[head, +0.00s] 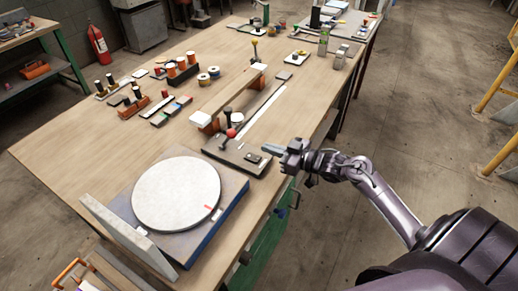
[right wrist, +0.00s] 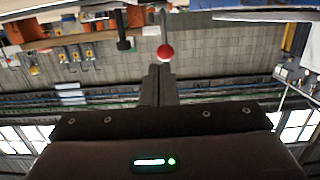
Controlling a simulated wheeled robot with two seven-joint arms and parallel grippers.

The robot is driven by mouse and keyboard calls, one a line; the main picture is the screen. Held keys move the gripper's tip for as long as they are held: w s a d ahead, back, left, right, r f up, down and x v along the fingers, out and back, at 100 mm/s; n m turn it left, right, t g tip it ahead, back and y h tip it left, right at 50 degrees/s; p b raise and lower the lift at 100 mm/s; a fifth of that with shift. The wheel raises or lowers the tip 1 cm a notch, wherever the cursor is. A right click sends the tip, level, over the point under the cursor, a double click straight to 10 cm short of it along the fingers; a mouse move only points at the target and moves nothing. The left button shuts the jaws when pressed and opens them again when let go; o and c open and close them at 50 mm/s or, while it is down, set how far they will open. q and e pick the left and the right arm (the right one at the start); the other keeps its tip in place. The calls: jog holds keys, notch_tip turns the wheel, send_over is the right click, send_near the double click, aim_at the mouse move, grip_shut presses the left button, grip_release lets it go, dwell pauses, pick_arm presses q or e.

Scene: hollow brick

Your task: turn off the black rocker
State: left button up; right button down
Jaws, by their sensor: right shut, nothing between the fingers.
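A dark base plate (head: 222,152) lies near the right edge of the wooden table. A small black switch block (head: 253,158), which looks like the rocker, sits at its near right end; its on or off position is too small to tell. A red ball knob (head: 231,133) and a black knob (head: 228,117) stand farther along the plate. My right gripper (head: 268,149) is shut and empty, just right of the switch block; contact cannot be told. In the right wrist view the closed fingers (right wrist: 158,84) point toward the red ball (right wrist: 165,51). My left gripper is out of view.
A round pale turntable (head: 176,194) on a square base stands at the near left. A long bar on orange-and-white blocks (head: 228,98) lies behind the plate. Small blocks and spools (head: 175,75) fill the table's far left.

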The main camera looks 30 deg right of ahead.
jog(key=s, duration=0.1)
jog(key=s+d+r, duration=0.1)
jog(key=s, duration=0.1)
jog(key=shift+d+r, duration=0.25)
jog(key=shift+d, duration=0.1)
